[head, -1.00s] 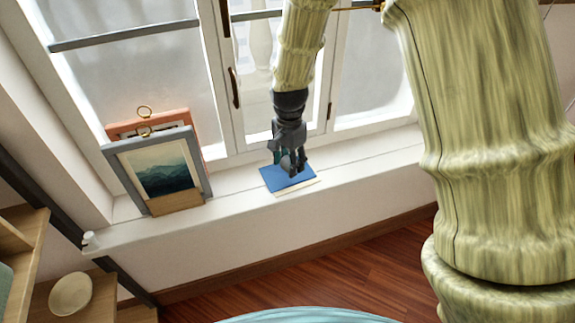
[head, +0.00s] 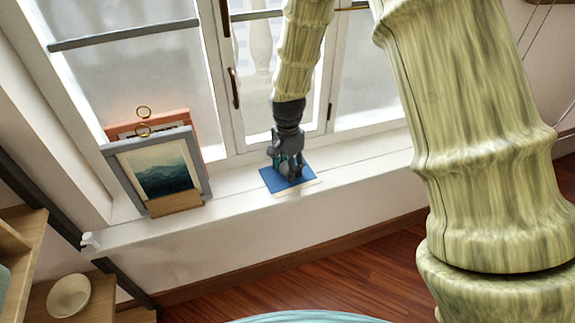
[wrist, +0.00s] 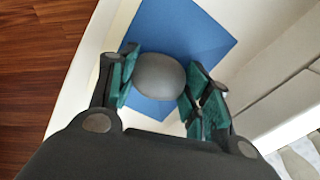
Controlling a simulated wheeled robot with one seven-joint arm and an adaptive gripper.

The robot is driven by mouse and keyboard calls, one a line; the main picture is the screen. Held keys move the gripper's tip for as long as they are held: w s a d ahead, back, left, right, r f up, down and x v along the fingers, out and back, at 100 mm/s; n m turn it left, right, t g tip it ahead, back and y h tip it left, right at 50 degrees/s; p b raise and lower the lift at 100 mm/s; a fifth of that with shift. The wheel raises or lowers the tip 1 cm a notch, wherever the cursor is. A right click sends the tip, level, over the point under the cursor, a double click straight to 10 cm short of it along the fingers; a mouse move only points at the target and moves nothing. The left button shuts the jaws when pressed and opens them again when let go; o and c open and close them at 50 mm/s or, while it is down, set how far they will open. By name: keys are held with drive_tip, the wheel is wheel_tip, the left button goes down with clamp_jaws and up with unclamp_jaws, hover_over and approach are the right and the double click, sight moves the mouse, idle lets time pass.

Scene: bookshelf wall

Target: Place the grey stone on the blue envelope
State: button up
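The grey stone (wrist: 160,75) is a smooth, dark oval between my fingers in the wrist view. The blue envelope (wrist: 205,35) lies flat beneath it and also shows on the sill in the head view (head: 273,182). My gripper (wrist: 158,80) points down over the envelope, its green-padded fingers on both sides of the stone and close against it. It also shows at the envelope in the head view (head: 290,174). My fingers hide the stone there. I cannot tell whether the stone touches the envelope.
The white windowsill (head: 235,205) is clear on both sides of the envelope. A pale sheet (head: 311,186) shows under its front edge. Framed pictures (head: 160,170) stand to the left. The window (head: 280,60) is close behind. A bowl (head: 69,296) sits on a shelf at lower left.

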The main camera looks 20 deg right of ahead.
drive_tip(key=o, duration=0.4)
drive_tip(key=shift+r, duration=0.1)
wheel_tip(320, 180, up, 12)
drive_tip(key=p, duration=0.1)
idle(0.5)
